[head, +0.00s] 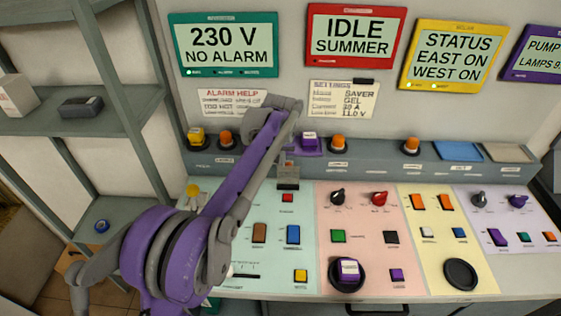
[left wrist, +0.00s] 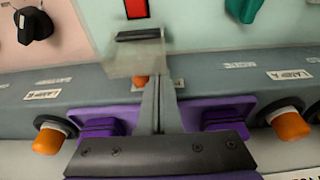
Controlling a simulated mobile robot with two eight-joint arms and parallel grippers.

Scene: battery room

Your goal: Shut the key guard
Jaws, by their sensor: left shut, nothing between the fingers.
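The key guard is a small see-through flap with a dark bar on its free edge. In the head view the key guard (head: 288,174) stands out from the front of the grey ledge above the red button. The left wrist view shows the guard (left wrist: 137,60) just beyond my fingertips, with a small orange part behind its clear pane. Its exact tilt is hard to tell. My left gripper (head: 287,157) is shut and empty, pointing at the guard's ledge side; its narrow fingers (left wrist: 158,85) look close to the flap, contact unclear. My right gripper is out of view.
Below lies the coloured control panel with knobs and buttons, including the red button (head: 287,198). Shelves (head: 60,122) stand at left.

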